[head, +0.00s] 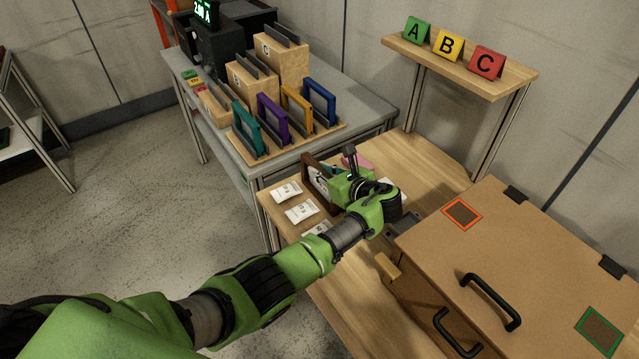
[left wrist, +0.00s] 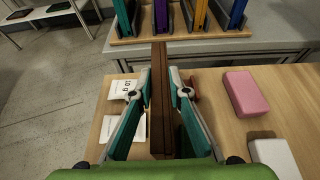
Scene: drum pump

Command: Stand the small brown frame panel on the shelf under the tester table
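My right gripper is not in view.
Several coloured frames stand in a wooden rack (head: 262,157) on the tester table. White labelled packets (head: 301,211) lie beside the panel. A pink block (left wrist: 245,93) is to its right. A brown box with black handles (head: 530,245) fills the right. The floor at left is clear.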

